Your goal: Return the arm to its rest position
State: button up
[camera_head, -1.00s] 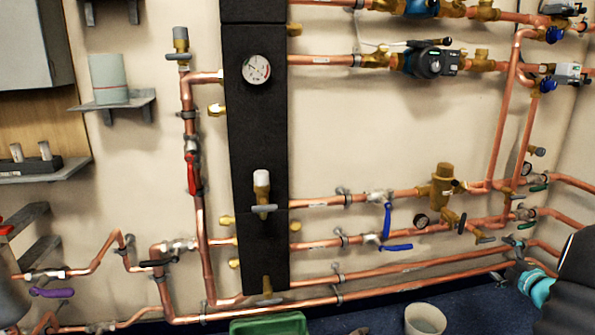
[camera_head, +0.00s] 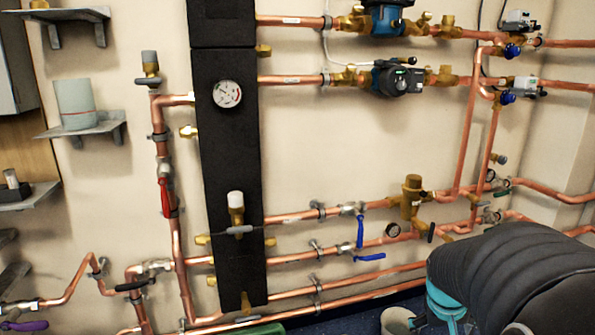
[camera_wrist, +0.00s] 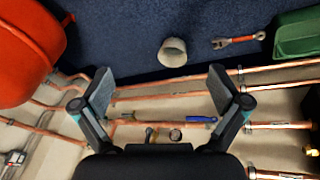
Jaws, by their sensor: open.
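My gripper (camera_wrist: 165,98) shows in the wrist view with its two fingers spread wide apart. It is open and nothing is between the fingers. Copper pipes (camera_wrist: 170,97) and a blue lever handle (camera_wrist: 202,119) show beyond the fingers, apart from them. In the head view my dark arm fills the lower right corner, and the gripper itself is not clearly seen there. The copper manifold with its black vertical block (camera_head: 228,150) stands on the wall, left of my arm.
A pale bucket (camera_head: 397,320) stands on the blue floor; it also shows in the wrist view (camera_wrist: 172,52). An orange wrench (camera_wrist: 238,41), a green bin (camera_wrist: 298,36) and a red rounded vessel (camera_wrist: 28,45) are around. Shelves (camera_head: 84,130) hang at left. My arm is close in front of the lower right pipes.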

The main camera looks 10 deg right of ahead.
jog(key=s+a+r+n+t+y+p, duration=0.1)
jog(key=s+a+r+p, duration=0.1)
jog(key=a+r, duration=0.3)
jog(key=s+a+r+n+t+y+p, duration=0.1)
jog(key=s+a+r, duration=0.2)
jog(key=a, duration=0.7)
jog(key=s+a+r+n+t+y+p, duration=0.1)
jog(key=s+a+r+n+p, duration=0.1)
jog(key=a+r, duration=0.4)
jog(key=s+a, duration=0.1)
jog(key=a, duration=0.1)
jog(key=shift+a+r+p, duration=0.3)
jog(key=shift+r, duration=0.1)
